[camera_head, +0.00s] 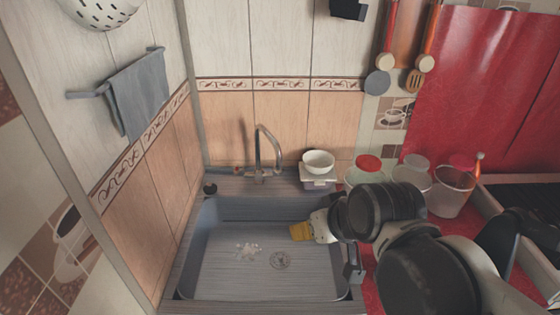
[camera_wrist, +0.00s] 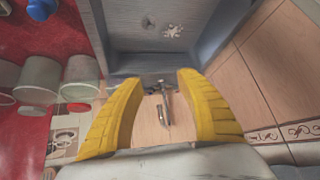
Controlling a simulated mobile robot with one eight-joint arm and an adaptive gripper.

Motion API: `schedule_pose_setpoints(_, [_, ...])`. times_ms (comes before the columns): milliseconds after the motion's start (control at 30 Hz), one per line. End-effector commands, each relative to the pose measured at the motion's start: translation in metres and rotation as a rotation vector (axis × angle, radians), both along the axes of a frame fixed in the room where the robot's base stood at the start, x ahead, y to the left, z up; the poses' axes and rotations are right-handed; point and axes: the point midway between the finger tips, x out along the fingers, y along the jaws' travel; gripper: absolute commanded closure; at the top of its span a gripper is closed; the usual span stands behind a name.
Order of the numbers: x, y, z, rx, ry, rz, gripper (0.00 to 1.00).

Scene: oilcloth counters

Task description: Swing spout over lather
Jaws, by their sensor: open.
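The metal faucet with its arched spout (camera_head: 268,134) stands at the back rim of the grey sink (camera_head: 215,275). The spout's end hangs toward the right of its base. The white lather (camera_head: 247,250) lies on the sink floor, left of the drain (camera_head: 281,260). My gripper (camera_head: 300,231) has yellow fingers and is over the right part of the sink, in front and right of the faucet, apart from it. In the wrist view my gripper (camera_wrist: 161,80) is open and empty; the faucet (camera_wrist: 166,103) shows beyond the gap between its fingers, and the lather (camera_wrist: 173,31) shows at the top.
A white bowl (camera_head: 318,161) sits on a small box right of the faucet. Several jars, one with a red lid (camera_head: 368,163), stand on the red counter to the right. A grey towel (camera_head: 140,93) hangs on the left wall. The sink's left side is free.

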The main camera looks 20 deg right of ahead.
Motion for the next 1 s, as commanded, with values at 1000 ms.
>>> schedule_pose_setpoints(1000, [0.256,-0.031,-0.018,0.071,-0.515,0.260,0.57])
